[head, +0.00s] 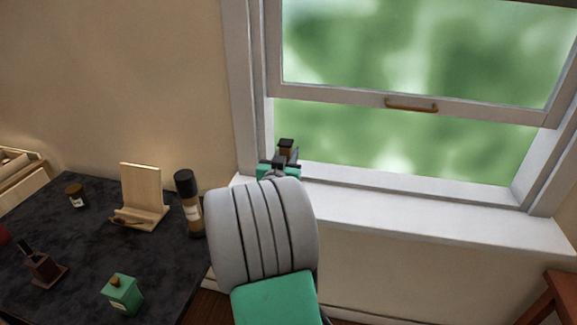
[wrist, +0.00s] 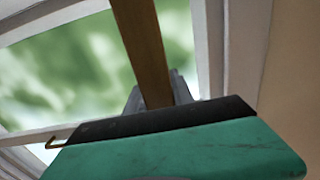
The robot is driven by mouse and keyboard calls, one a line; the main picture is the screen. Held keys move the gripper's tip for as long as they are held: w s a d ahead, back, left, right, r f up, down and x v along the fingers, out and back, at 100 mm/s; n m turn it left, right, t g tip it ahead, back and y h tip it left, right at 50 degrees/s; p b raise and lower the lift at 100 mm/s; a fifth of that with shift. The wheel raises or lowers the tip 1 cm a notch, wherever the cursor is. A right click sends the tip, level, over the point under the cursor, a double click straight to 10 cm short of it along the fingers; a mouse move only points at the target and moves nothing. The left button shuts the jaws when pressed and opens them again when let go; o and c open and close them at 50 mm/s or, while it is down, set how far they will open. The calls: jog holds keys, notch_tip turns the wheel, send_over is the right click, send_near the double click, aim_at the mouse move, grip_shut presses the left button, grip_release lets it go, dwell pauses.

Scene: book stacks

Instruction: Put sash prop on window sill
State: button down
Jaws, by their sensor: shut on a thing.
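My gripper (head: 284,160) is shut on the sash prop (head: 286,147), a brown wooden bar with a dark end. Only a short piece shows in the head view, above my gripper at the left end of the window. In the wrist view the prop (wrist: 142,45) runs from the top edge down between my fingers (wrist: 155,95). The white window sill (head: 420,218) runs under the window to the right of my arm. My gripper appears near its left end, beside the left jamb. My arm hides part of the sill's left end, and I cannot tell whether the prop touches it.
The window's lower sash (head: 460,112) is raised and has a brass handle (head: 411,105). A dark table (head: 75,250) at left holds a wooden stand (head: 142,190), a dark-capped cylinder (head: 190,205), a green box (head: 122,294) and small items. A reddish wooden piece (head: 558,295) stands at lower right.

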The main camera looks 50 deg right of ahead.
jog(key=shift+w+d+f+b, duration=0.1)
jog(key=shift+w+d+f, duration=0.1)
jog(key=shift+f, duration=0.65)
jog(key=shift+w+d+f+b, duration=0.1)
jog(key=shift+w+f+b, duration=0.1)
jog(key=shift+f, duration=0.65)
jog(key=shift+w+d+f+b, duration=0.1)
jog(key=shift+w+d+f, duration=0.1)
jog(key=shift+f, duration=0.65)
jog(key=c, duration=1.1)
grip_release()
